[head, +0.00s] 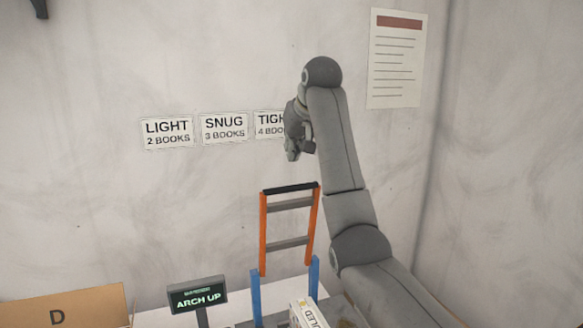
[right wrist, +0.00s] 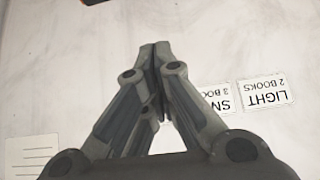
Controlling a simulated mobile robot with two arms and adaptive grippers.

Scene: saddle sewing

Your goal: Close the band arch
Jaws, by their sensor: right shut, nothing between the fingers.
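The band arch (head: 263,232) stands upright in the lower middle of the head view. It has orange side posts, grey crossbars and a black top bar, and rises from blue posts (head: 255,298). A small display (head: 198,296) left of it reads "ARCH UP". My right gripper (head: 292,150) is above the arch and apart from it, in front of the wall signs. It also shows in the right wrist view (right wrist: 154,48), with its fingers together and nothing between them. My left gripper is in neither view.
Wall signs read LIGHT (head: 167,132), SNUG (head: 224,126) and TIGHT (head: 268,124), the last partly hidden by my right gripper. A cardboard box marked D (head: 95,307) is at lower left. A labelled item (head: 312,314) lies at the arch's foot. A paper notice (head: 396,60) hangs upper right.

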